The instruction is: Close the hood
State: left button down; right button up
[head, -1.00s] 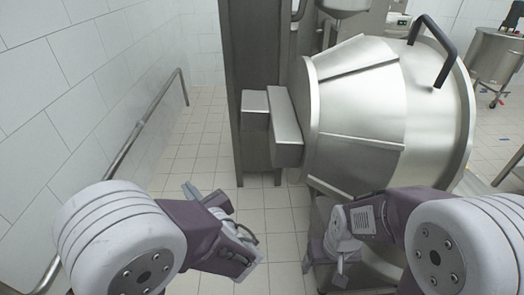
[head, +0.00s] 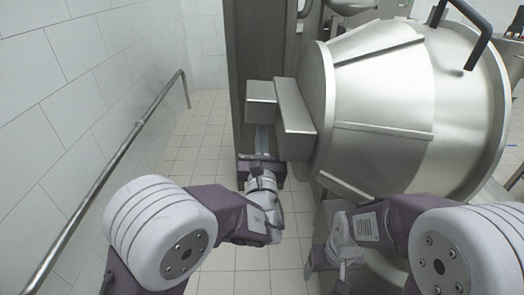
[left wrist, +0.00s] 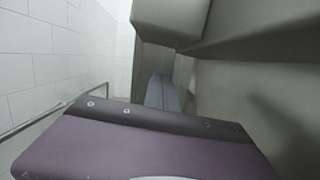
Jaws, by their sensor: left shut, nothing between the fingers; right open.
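The hood (head: 385,110) is a large steel cone tipped on its side in the head view, with a black bar handle (head: 478,36) at its upper right. A steel bracket (head: 293,120) joins its narrow end to a grey post. My left gripper (head: 263,142) is shut and empty, just below and left of the bracket; I cannot tell whether it touches the bracket or post. Its fingers show in the left wrist view (left wrist: 162,94), pointing forward beside grey metal. My right gripper (head: 326,264) is open and empty, low under the hood, apart from the handle.
A tiled wall with a metal rail (head: 130,150) runs along the left. The tiled floor (head: 195,150) between rail and post is clear. The grey post (head: 258,50) stands behind the bracket. In the left wrist view, a grey block (left wrist: 170,22) hangs above the fingers.

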pick_arm(q)
jog(key=r, duration=0.3)
jog(key=shift+s+d+r, duration=0.1)
jog(key=shift+d+r, duration=0.1)
jog(key=shift+r, duration=0.2)
jog(key=shift+p, duration=0.3)
